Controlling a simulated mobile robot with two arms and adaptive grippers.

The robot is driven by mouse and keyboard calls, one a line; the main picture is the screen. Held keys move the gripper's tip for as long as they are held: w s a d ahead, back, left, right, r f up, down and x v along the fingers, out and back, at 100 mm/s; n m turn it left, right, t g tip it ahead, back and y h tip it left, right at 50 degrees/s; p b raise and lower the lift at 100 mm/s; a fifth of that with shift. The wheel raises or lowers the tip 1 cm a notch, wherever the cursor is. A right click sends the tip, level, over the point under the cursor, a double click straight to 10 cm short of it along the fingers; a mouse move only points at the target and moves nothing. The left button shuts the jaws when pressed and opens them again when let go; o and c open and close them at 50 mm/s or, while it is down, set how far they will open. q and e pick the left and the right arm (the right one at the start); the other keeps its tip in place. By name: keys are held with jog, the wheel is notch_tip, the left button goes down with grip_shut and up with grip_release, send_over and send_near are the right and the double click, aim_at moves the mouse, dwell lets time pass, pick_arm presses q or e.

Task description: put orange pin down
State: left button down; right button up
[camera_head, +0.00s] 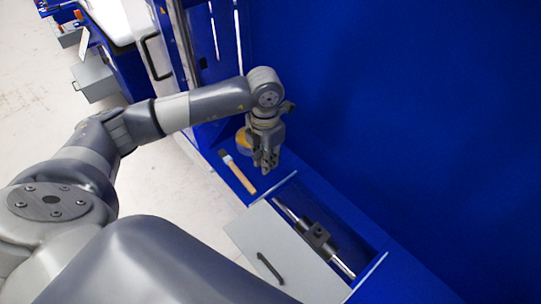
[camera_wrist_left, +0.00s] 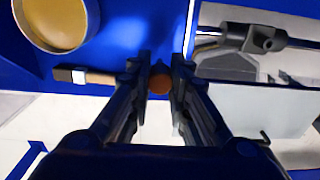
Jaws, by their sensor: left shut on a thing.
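The orange pin (camera_wrist_left: 160,84) shows in the left wrist view as a small round orange end between my left fingers. My left gripper (camera_wrist_left: 161,62) is shut on it. In the head view my left gripper (camera_head: 264,168) points down over the blue ledge (camera_head: 286,183), beside the brush. The pin cannot be made out in the head view. From these frames I cannot tell whether the pin touches the ledge. My right gripper is not in view.
A brush with a wooden handle (camera_head: 239,175) lies left of my gripper. A round container with yellow contents (camera_wrist_left: 55,20) stands behind it. A recess at the right holds a metal rod with a dark block (camera_head: 318,238). A grey lid with a handle (camera_head: 275,250) is beside it.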

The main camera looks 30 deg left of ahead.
pick_arm(q)
jog(key=w+f+p, duration=0.2)
jog(key=f, duration=0.1)
jog(key=shift+w+f, duration=0.25)
jog(key=shift+w, duration=0.1)
jog(key=shift+f+b, duration=0.3)
jog(key=c, duration=1.5)
grip_release()
jog(key=shift+r, duration=0.1)
jog(key=shift+r, duration=0.25)
notch_tip(320, 180, up, 12)
jog(key=b, duration=0.2)
jog(key=shift+f+b, duration=0.15)
jog(key=shift+b, duration=0.15)
